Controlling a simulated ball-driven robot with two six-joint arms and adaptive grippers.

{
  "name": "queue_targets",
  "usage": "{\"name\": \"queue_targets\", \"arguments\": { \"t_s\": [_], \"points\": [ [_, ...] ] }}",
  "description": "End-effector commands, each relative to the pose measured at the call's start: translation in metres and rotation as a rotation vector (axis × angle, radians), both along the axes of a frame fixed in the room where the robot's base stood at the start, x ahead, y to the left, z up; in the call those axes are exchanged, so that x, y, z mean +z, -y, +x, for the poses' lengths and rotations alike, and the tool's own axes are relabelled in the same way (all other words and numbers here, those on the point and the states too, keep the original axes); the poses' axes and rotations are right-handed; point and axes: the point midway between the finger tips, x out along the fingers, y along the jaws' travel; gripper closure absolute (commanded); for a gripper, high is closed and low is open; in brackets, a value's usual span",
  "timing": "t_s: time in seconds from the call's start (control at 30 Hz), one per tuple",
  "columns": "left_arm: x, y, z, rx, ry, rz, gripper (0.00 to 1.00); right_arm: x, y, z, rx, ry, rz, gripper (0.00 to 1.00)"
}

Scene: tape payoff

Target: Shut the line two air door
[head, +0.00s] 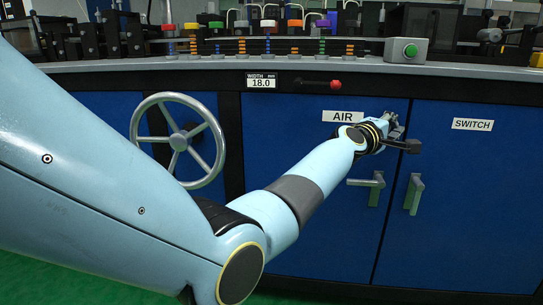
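The air door is a blue cabinet panel (310,215) with a white AIR label (343,116), centre right in the head view. Its metal handle (367,184) is near its right edge. The panel looks nearly flush with the cabinet front; I cannot tell whether it is fully shut. My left arm reaches across from the left. My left gripper (397,130) is in front of the door's upper right corner, above the handle and apart from it in the picture. Its fingers are small and partly hidden by the wrist, so their opening is unclear. My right gripper is out of view.
A blue SWITCH door (460,215) with its own lever handle (414,194) is to the right. A grey handwheel (178,140) is on the left. A red knob (335,85) and a WIDTH display (261,81) are above. A green button box (407,50) stands on the counter.

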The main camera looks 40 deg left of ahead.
Motion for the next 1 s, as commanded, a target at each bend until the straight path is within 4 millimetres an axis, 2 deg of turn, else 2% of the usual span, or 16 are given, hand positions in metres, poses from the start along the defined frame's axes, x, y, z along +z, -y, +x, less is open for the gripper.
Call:
{"name": "queue_targets", "arguments": {
  "t_s": [0.03,0.13,0.27,0.6,0.83,0.93,1.0],
  "points": [
    [0.003,-0.006,0.001,0.012,0.009,0.007,1.00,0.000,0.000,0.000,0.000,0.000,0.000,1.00],
    [0.001,-0.007,-0.001,0.011,0.007,0.009,1.00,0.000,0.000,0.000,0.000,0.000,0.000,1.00],
    [0.000,-0.007,-0.015,0.007,0.007,0.007,1.00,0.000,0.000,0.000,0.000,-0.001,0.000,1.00],
    [-0.002,-0.017,-0.085,-0.001,-0.001,0.004,1.00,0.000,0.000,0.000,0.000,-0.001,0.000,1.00],
    [-0.002,-0.021,-0.114,-0.004,-0.004,0.002,1.00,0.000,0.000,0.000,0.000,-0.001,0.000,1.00],
    [-0.017,-0.022,-0.125,-0.005,-0.029,0.002,1.00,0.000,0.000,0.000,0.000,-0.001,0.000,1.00],
    [-0.043,-0.023,-0.139,-0.004,-0.073,0.007,1.00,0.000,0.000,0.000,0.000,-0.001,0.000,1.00]
  ]
}}
